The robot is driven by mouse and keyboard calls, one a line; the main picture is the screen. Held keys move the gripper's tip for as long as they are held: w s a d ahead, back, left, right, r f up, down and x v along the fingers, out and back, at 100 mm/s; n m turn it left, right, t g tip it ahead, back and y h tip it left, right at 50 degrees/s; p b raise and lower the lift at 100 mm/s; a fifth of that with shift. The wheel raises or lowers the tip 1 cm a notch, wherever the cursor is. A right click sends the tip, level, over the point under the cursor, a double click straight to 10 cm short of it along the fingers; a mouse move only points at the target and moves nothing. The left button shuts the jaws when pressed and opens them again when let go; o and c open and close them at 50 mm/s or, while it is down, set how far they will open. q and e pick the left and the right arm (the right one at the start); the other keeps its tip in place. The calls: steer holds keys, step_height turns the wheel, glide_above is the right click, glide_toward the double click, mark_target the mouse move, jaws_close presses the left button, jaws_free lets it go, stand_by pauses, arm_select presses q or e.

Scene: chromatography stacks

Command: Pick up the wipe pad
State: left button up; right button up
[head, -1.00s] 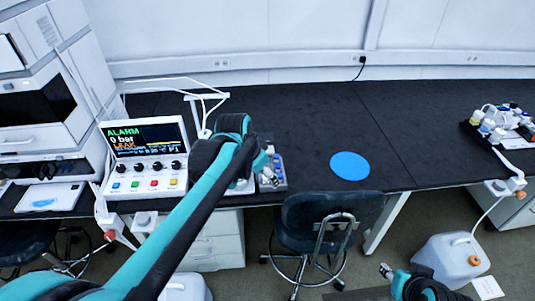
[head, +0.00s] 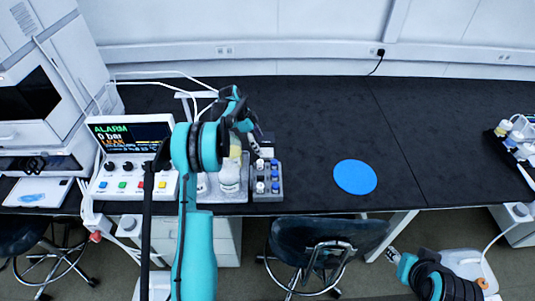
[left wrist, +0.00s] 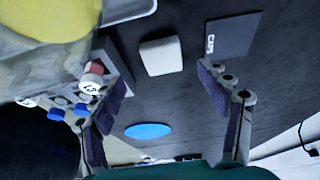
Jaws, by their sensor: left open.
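A white, rounded square pad, which looks like the wipe pad (left wrist: 161,56), lies flat on the dark bench in the left wrist view. My left gripper (left wrist: 168,120) is open and empty, and the pad shows beyond its fingers, off to the upper middle. In the head view my left gripper (head: 256,138) hangs over the bench just behind the vial rack (head: 267,194). The arm hides part of the bench there, so I cannot clearly make out the pad. My right gripper (head: 393,254) is low at the right, off the bench front; its jaws are too small to read.
A grey mat marked CAPS (left wrist: 232,36) lies beside the pad. A bottle (head: 229,176) stands left of the rack, near the alarm controller (head: 135,160). A blue disc (head: 355,177) lies on open bench (head: 320,120). A chair (head: 325,240) stands in front.

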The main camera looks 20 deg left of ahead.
mark_target(265, 152)
arm_select(q)
steer(key=b+x, duration=0.1)
steer(key=x, duration=0.2)
steer(key=b+x, duration=0.1)
steer(key=x, duration=0.2)
steer(key=shift+w+a+f+b, duration=0.15)
steer(key=shift+w+f+b, duration=0.05)
steer(key=shift+b, duration=0.15)
steer(key=shift+r, duration=0.1)
steer(key=c, duration=0.9)
